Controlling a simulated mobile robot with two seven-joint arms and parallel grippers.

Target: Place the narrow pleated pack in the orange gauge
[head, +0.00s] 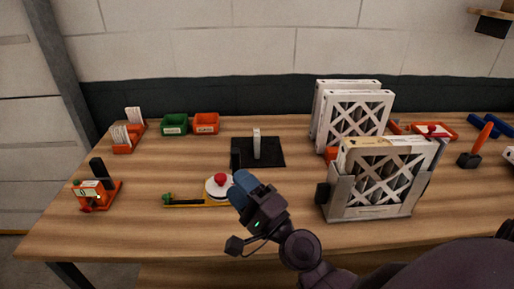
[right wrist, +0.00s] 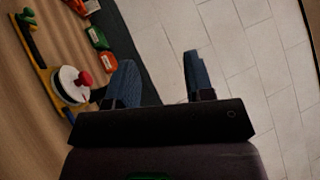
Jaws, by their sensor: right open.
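An orange gauge (head: 101,197) with a black upright and a small dial plate stands at the front left of the table. A white framed filter (head: 380,183) with a lattice face stands in a grey holder at the right. Two more white framed filters (head: 356,116) stand behind it. I cannot tell which of these is the narrow pleated pack. My right gripper (head: 243,189) is above the front middle of the table, apart from the gauge and filters. In the right wrist view its two blue fingers (right wrist: 160,82) are spread with nothing between them. My left gripper is out of view.
A white disc with a red knob (head: 219,184) sits on a yellow bar by my right gripper. A black mat (head: 272,159) bears a small upright piece. Green (head: 174,124) and red (head: 206,123) bins stand behind. Orange racks (head: 124,148) hold white cards. Bare wood lies between.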

